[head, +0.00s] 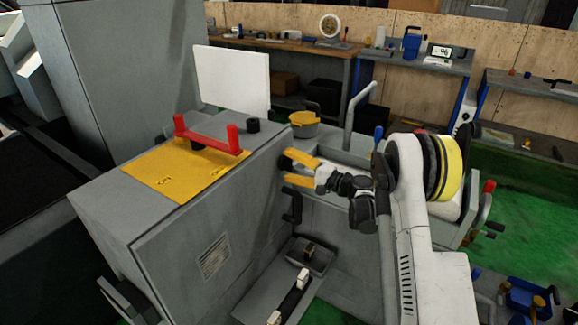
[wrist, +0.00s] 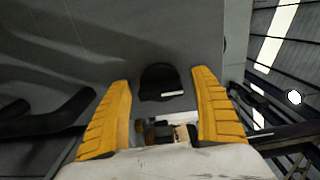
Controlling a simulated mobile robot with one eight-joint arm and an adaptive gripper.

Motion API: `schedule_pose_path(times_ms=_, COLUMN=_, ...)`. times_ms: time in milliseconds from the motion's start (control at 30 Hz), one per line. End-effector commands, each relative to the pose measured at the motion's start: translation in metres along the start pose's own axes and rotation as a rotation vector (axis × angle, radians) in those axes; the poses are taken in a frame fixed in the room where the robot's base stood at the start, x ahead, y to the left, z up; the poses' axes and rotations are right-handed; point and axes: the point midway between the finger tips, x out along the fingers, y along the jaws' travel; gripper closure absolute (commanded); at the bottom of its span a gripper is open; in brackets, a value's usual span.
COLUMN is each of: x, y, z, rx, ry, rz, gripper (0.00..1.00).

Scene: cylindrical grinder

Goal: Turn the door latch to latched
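My gripper (head: 287,169) has yellow fingers and is open beside the right-hand face of the grey cabinet (head: 215,230). In the wrist view, my gripper (wrist: 161,78) has its fingertips on either side of a dark knob (wrist: 160,76) with a pale mark, which looks like the door latch. Gaps show between the knob and both fingers, and nothing is held. In the head view the knob is mostly hidden by the fingers. A black handle (head: 292,206) is on the same face just below my gripper. It also shows at left in the wrist view (wrist: 48,115).
A red-handled bar (head: 212,138) sits on a yellow plate (head: 160,178) on the cabinet top. A grey bent pipe (head: 354,108) and machine bed stand behind my arm. A tray (head: 312,258) lies below.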

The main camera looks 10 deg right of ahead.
Motion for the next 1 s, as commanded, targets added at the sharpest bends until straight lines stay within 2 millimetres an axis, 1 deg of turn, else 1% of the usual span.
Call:
schedule_pose_path(times_ms=167, x=-0.001, y=0.000, z=0.000, rx=0.000, ry=0.000, rz=0.000, gripper=0.27)
schedule_pose_path(times_ms=267, x=-0.009, y=0.000, z=-0.001, rx=0.000, ry=0.002, rz=0.000, gripper=0.27)
schedule_pose_path(times_ms=367, x=-0.027, y=0.000, z=-0.001, rx=0.000, ry=0.003, rz=0.000, gripper=0.27)
schedule_pose_path(times_ms=600, x=-0.081, y=0.000, z=-0.002, rx=0.000, ry=0.004, rz=0.000, gripper=0.27)
schedule_pose_path(times_ms=700, x=-0.099, y=0.000, z=-0.001, rx=0.000, ry=0.003, rz=0.000, gripper=0.27)
schedule_pose_path(times_ms=833, x=-0.114, y=0.000, z=-0.001, rx=0.000, ry=0.002, rz=0.000, gripper=0.27)
schedule_pose_path(times_ms=1000, x=-0.120, y=0.000, z=0.000, rx=0.000, ry=-0.001, rz=0.000, gripper=0.27)
